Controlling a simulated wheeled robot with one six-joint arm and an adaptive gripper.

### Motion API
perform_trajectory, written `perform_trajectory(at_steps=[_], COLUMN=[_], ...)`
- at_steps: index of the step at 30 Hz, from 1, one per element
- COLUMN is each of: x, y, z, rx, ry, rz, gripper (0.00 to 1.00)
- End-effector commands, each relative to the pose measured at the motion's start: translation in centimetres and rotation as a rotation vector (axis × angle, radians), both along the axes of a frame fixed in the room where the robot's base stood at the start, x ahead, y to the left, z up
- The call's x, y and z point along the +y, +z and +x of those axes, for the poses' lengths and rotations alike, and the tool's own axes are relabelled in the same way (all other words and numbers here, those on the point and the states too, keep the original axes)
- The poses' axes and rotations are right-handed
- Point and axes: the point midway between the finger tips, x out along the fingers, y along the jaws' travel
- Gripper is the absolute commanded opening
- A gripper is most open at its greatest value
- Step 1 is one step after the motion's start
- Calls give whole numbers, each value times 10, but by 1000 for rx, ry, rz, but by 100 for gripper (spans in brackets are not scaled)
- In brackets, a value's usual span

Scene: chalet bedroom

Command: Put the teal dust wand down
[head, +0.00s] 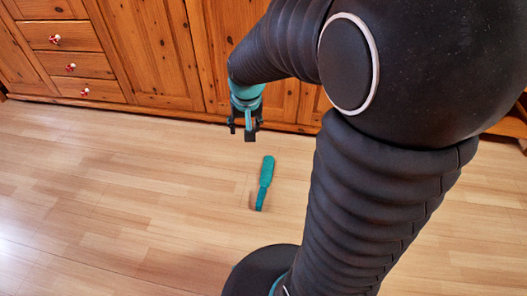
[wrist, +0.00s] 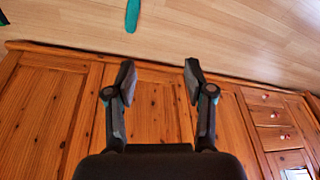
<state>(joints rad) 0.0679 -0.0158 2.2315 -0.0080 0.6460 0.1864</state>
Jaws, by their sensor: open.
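The teal dust wand (head: 265,180) lies flat on the wooden floor in the head view, apart from my gripper. Part of it also shows at the top edge of the wrist view (wrist: 132,14); the rest is cut off there. My gripper (head: 248,135) is above the floor, farther back than the wand and nearer the cabinet. In the wrist view my gripper (wrist: 158,75) has its two dark fingers spread apart with nothing between them.
A wooden cabinet (head: 155,50) with doors and several drawers (head: 72,67) stands along the back, close behind my gripper. The light plank floor (head: 120,190) is clear around the wand and to the left.

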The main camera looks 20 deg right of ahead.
Motion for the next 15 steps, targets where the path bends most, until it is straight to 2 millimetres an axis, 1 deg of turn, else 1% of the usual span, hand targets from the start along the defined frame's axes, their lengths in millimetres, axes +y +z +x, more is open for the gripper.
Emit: perform_trajectory(at_steps=[1, 6, 10, 15], x=[5, 17, 25, 34], y=[16, 54, 76, 94], z=[-13, -56, -92, -138], rx=[-23, -73, -111, -158], ry=[19, 76, 119, 176], rz=[-5, -21, -34, -51], gripper=[53, 53, 53, 53])
